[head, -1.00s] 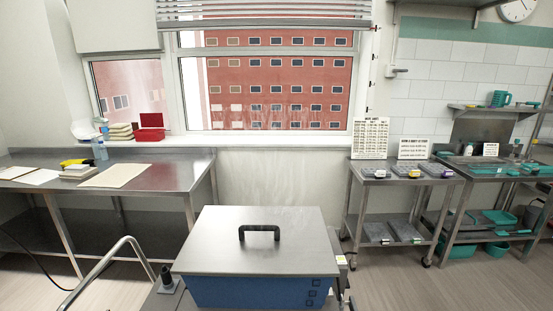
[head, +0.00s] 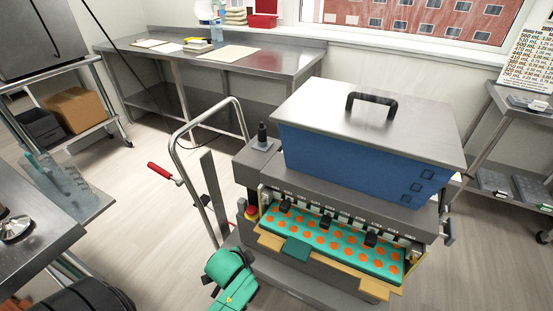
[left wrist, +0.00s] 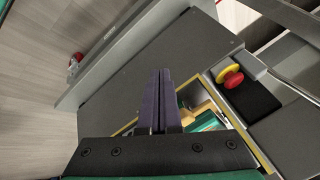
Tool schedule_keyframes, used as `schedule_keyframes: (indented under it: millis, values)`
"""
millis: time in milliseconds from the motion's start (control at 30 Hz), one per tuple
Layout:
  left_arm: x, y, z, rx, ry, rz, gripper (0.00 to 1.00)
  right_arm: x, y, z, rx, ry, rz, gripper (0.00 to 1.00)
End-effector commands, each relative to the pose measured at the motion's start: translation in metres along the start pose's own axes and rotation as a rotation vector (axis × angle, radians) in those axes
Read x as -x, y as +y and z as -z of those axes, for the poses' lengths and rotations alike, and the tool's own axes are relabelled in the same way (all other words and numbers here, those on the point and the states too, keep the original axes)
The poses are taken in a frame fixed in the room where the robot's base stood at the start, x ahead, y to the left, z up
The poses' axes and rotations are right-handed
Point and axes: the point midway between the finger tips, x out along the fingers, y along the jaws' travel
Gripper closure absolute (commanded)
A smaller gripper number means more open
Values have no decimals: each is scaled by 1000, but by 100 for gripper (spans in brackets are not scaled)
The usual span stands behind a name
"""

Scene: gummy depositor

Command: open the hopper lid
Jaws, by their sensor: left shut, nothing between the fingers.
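The hopper lid (head: 330,110) is a flat steel cover with a black arched handle (head: 373,97) on top. It lies closed on the blue hopper (head: 350,160) of the depositor. My left gripper (left wrist: 163,72) shows in the left wrist view with its two dark fingers together and nothing between them. It is over the lower front-left part of the machine, near the red and yellow stop button (left wrist: 230,76). In the head view my green left wrist is low at the front left, well below the lid and apart from the handle. My right gripper is not in view.
A teal mould (head: 330,240) with orange gummies lies under the nozzles. The stop button also shows in the head view (head: 252,211). A bent metal rail (head: 205,120) stands left of the machine. A steel bench (head: 210,62) is behind. Open floor lies to the left.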

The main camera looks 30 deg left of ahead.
Motion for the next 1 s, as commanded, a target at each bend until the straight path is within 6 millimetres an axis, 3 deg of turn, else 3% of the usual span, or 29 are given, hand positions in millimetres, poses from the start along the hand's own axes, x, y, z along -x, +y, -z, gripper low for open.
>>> schedule_keyframes:
  millis: [33,167,400,600,700,800,1000]
  values:
    - [3,-7,6,-14,20,26,100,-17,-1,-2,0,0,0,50]
    - [35,-37,26,-92,72,116,100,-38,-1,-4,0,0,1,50]
    - [79,-128,84,-680,159,552,100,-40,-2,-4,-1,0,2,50]
    - [126,-179,141,-1340,31,1033,100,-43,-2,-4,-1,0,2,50]
    - [153,-189,170,-1705,-139,1305,100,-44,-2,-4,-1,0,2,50]
    - [172,-186,191,-1954,-305,1499,100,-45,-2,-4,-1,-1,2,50]
    - [178,-188,207,-2056,-387,1582,100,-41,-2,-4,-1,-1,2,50]
